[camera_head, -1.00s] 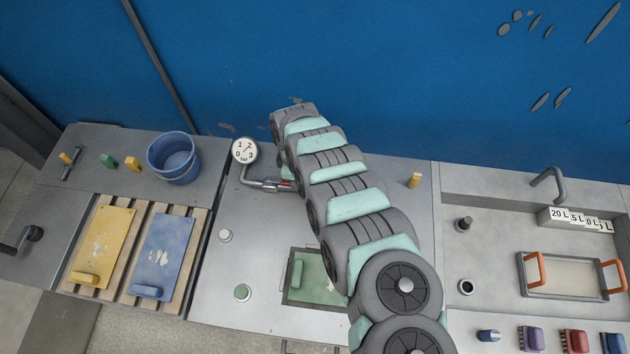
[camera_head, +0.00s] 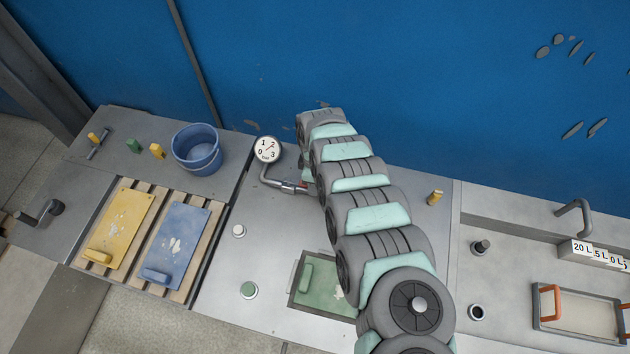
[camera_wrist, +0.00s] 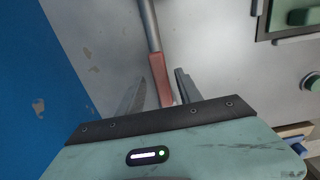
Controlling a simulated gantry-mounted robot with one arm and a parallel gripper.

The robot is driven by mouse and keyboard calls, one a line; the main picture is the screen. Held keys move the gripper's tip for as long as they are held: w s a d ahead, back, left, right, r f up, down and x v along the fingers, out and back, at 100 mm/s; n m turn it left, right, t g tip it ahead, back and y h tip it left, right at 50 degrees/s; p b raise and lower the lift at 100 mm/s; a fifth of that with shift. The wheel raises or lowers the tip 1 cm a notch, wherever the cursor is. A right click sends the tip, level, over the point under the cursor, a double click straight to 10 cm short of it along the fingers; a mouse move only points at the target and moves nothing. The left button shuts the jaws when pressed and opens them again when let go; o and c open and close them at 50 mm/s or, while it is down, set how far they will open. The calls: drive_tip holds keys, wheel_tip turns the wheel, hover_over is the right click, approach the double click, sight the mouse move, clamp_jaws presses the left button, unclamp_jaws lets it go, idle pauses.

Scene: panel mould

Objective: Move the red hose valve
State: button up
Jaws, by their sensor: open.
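The red hose valve handle (camera_wrist: 160,78) shows in the wrist view on the end of a grey metal pipe (camera_wrist: 149,25). My gripper (camera_wrist: 158,90) is open, with one finger on each side of the red handle. I cannot tell whether either finger touches it. In the head view only a small bit of red (camera_head: 303,187) shows at the pipe end, beside my arm. My arm hides the rest of the valve and the gripper there. The pipe runs from the round pressure gauge (camera_head: 267,150), whose needle points up and right.
A blue bucket (camera_head: 197,150) stands left of the gauge. Yellow (camera_head: 119,229) and blue (camera_head: 174,246) panels lie on slats. A green panel (camera_head: 318,288) sits in a mould below my arm. The blue wall (camera_head: 420,80) rises close behind.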

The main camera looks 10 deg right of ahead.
wheel_tip(320, 180, up, 11)
idle(0.8)
drive_tip(key=shift+f, duration=0.1)
idle(0.4)
